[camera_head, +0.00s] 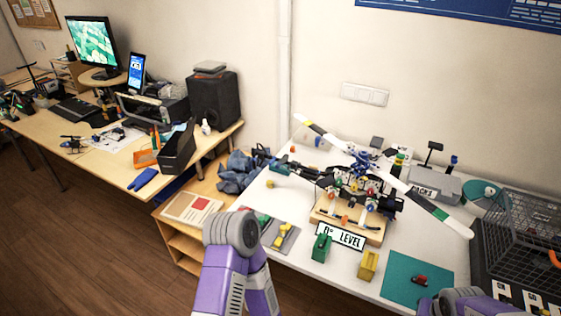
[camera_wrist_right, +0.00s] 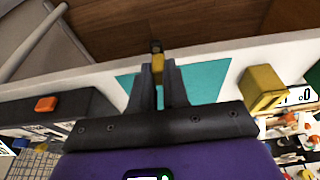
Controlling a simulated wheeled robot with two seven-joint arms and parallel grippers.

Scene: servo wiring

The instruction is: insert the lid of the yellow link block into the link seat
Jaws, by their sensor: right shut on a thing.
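In the right wrist view, my right gripper (camera_wrist_right: 158,85) is shut on a small yellow piece (camera_wrist_right: 158,64) with a dark end, which appears to be the lid. It is held over the teal mat's edge side, near the table's front edge. In the head view only part of my right arm shows at the bottom right; its fingertips cannot be made out. A yellow block (camera_head: 368,265) stands upright on the white table, left of the mat, and also shows in the wrist view (camera_wrist_right: 262,88). I cannot tell which part is the link seat. My left arm shows, but not its gripper.
A green block (camera_head: 321,247) and a grey plate (camera_head: 290,243) with yellow parts stand left. A drone assembly (camera_head: 362,160) fills the table's middle. A wire basket (camera_head: 520,235) stands right.

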